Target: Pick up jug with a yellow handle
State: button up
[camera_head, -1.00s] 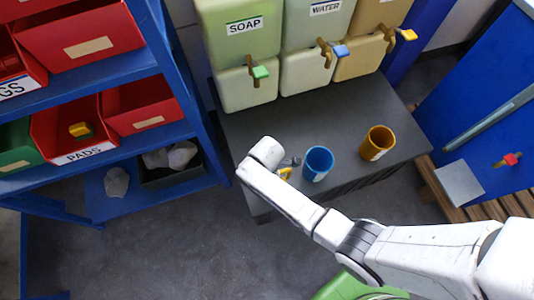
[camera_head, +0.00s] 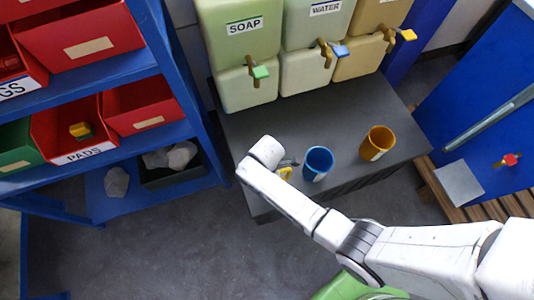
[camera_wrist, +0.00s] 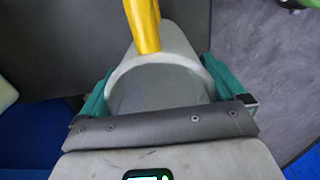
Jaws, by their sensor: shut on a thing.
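The jug (camera_wrist: 178,42) with a yellow handle (camera_wrist: 143,25) fills the middle of the wrist view. It is pale grey, with its round rim facing the camera. My gripper (camera_wrist: 160,88) has its green fingers on either side of the jug and is shut on it. In the head view, only a little of the yellow handle (camera_head: 285,172) shows beside my white arm, near the front left of the dark grey table (camera_head: 345,120). My arm hides most of the jug there, and I cannot tell whether it touches the table.
A blue cup (camera_head: 318,163) stands close to the right of the jug, with an orange cup (camera_head: 377,142) further right. Dispensers marked SOAP (camera_head: 240,35) and WATER (camera_head: 318,25) stand behind. A blue shelf (camera_head: 180,90) with red bins is to the left.

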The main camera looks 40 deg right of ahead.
notch_tip(320, 180, up, 2)
jog(key=shift+r, duration=0.2)
jog(key=s+a+r, duration=0.3)
jog(key=s+r, duration=0.7)
jog(key=s, duration=0.4)
jog(key=w+d+r+m, duration=0.1)
jog(key=w+r+m, duration=0.2)
jog(key=w+m, duration=0.4)
jog(key=w+d+r+m, duration=0.2)
jog(key=w+m, duration=0.5)
jog(key=w, duration=0.5)
jog(key=shift+r+p, duration=0.3)
jog(key=shift+r, duration=0.6)
